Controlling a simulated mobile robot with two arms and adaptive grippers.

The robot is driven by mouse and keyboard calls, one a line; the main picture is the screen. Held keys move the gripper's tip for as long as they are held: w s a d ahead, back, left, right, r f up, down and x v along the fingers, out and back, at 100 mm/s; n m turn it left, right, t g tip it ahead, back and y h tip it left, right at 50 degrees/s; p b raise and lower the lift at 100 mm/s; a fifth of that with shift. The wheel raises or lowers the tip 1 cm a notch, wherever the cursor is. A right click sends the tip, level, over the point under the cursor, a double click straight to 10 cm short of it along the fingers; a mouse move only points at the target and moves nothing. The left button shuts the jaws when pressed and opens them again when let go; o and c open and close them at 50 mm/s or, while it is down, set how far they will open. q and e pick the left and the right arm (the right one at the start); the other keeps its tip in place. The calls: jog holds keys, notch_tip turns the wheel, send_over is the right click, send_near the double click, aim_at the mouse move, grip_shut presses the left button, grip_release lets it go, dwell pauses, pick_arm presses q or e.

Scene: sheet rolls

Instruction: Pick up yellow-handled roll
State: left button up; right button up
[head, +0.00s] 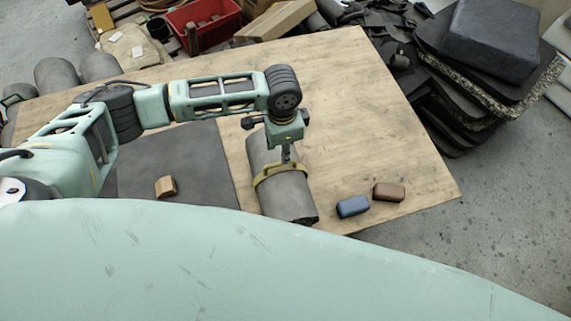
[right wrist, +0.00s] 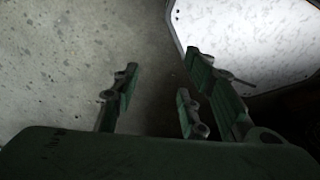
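The yellow-handled roll (head: 290,197) is a grey cylinder lying on the wooden table in the head view. Its yellow handle (head: 263,179) is a band across the roll's middle. My left gripper (head: 287,158) points down directly over the roll, with its fingers at the handle. The fingers are small and seen edge-on, so I cannot tell whether they are shut on the handle. The gripper and wrist hide part of the roll's upper side. My right gripper (right wrist: 158,92) is open and empty over bare concrete floor in the right wrist view. It is outside the head view.
The wooden table (head: 355,90) carries a dark sheet (head: 205,155), a tan block (head: 166,186), a blue block (head: 353,206) and a brown block (head: 389,191). Grey rolls (head: 57,75) lie at the far left. A red crate (head: 204,22) and stacked dark slabs (head: 490,45) stand beyond.

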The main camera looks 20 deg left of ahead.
aim_at(280, 163)
pick_arm(q)
jog(key=shift+f, duration=0.45)
jog(key=f, duration=0.1)
jog(key=f+p, duration=0.1)
jog(key=s+f, duration=0.1)
jog(key=shift+s+a+f+p, duration=0.1)
jog(key=shift+a+f+p, duration=0.1)
jog(key=shift+a+p, duration=0.15)
notch_tip(280, 163, down, 3)
jog(key=shift+r, duration=0.15)
jog(key=shift+w+f, duration=0.2)
jog(key=shift+f, duration=0.15)
grip_shut()
pick_arm(e)
jog(key=shift+g, duration=0.3)
jog(key=s, duration=0.1)
jog(key=s+r, duration=0.2)
jog(key=s, duration=0.1)
jog(key=shift+a, duration=0.15)
jog(key=shift+w, duration=0.1)
pick_arm(q)
jog(key=shift+w+d+r, duration=0.1)
jog(key=shift+w+r, duration=0.15)
pick_arm(e)
jog(key=shift+w, duration=0.2)
